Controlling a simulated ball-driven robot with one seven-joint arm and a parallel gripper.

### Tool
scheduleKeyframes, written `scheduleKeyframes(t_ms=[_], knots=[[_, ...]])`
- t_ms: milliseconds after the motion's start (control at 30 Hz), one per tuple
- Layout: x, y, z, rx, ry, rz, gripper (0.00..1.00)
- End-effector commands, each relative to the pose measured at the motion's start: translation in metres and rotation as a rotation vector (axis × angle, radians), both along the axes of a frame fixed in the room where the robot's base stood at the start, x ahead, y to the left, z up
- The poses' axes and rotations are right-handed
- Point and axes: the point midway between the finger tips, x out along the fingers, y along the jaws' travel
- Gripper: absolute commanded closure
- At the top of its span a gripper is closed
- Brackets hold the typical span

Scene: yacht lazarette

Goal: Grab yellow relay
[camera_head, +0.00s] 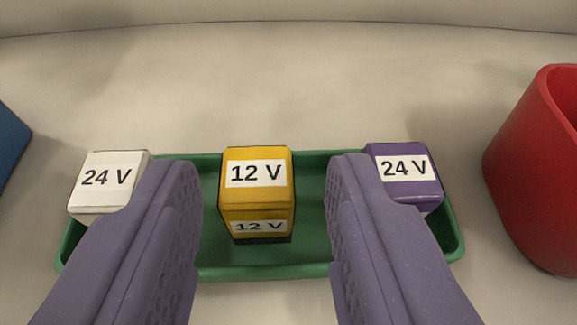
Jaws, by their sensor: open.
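The yellow relay (258,195), labelled 12 V on its top and front, stands upright in the middle of a shallow green tray (310,270). My gripper (263,180) is open, with one purple finger to the left of the yellow relay and one to the right. Gaps show between the relay and both fingers. A white relay (103,182) labelled 24 V is at the tray's left end, partly hidden by the left finger. A purple relay (408,178) labelled 24 V is at the right end, partly hidden by the right finger.
A red container (535,170) stands to the right of the tray. The corner of a blue object (10,145) shows at the left edge. The pale surface (280,85) behind the tray is clear up to a curved edge at the back.

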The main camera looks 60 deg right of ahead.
Motion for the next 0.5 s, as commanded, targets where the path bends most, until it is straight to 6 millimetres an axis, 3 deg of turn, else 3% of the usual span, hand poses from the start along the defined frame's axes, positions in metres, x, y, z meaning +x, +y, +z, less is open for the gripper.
scheduleKeyframes(t_ms=[167,500], knots=[[0.017,-0.02,-0.021,0.0,-0.002,-0.001,0.57],[0.028,-0.032,-0.022,0.001,-0.003,0.003,0.57]])
